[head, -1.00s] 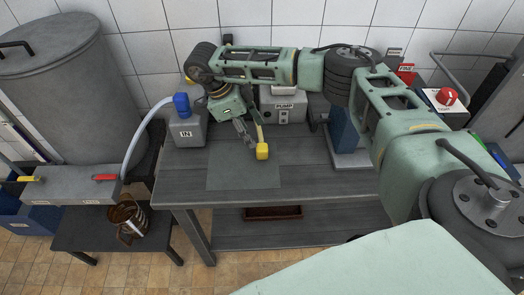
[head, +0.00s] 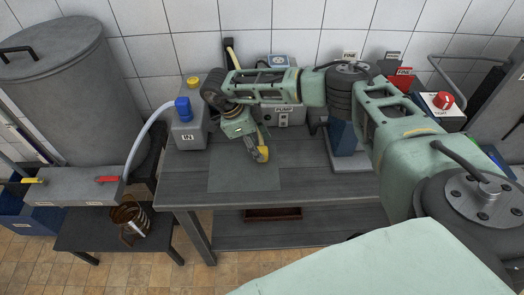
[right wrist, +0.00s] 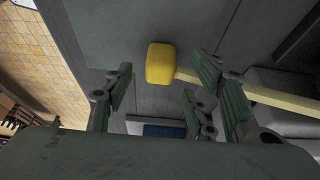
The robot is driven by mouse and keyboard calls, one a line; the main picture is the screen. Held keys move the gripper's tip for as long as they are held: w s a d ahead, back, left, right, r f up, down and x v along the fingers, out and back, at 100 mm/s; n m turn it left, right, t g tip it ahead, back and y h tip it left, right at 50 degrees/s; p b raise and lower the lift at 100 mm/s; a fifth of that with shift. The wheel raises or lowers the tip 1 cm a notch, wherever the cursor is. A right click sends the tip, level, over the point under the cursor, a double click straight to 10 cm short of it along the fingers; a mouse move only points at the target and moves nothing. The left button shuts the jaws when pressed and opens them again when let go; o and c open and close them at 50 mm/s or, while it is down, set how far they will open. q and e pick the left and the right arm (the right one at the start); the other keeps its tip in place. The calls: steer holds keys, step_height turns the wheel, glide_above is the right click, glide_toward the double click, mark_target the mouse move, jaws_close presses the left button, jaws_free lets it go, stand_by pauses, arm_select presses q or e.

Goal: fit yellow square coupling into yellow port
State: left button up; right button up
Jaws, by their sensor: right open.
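The yellow square coupling (head: 267,155) is by the fingers of my right gripper (head: 257,151) over the work table, in the head view. In the right wrist view the coupling (right wrist: 160,63) shows as a rounded yellow block at the end of a yellow hose (right wrist: 265,97). There it lies beyond the open fingers of my right gripper (right wrist: 165,85), between their tips in the picture; I see no grip on it. A yellow port (head: 193,82) is on top of the grey IN box (head: 187,133), behind a blue coupling (head: 183,108). My left gripper is not in view.
A pale hose (head: 143,135) runs from the blue coupling down to the left. The grey PUMP box (head: 290,110) stands behind my right arm. A dark mat (head: 230,182) lies on the table (head: 330,182), clear at its front. A large grey vat (head: 60,90) stands left.

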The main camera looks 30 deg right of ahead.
steer(key=shift+x, duration=1.15)
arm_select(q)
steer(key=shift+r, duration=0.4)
arm_select(e)
steer(key=shift+c, duration=0.6)
steer(key=c, duration=1.1)
steer(key=shift+o, duration=0.2)
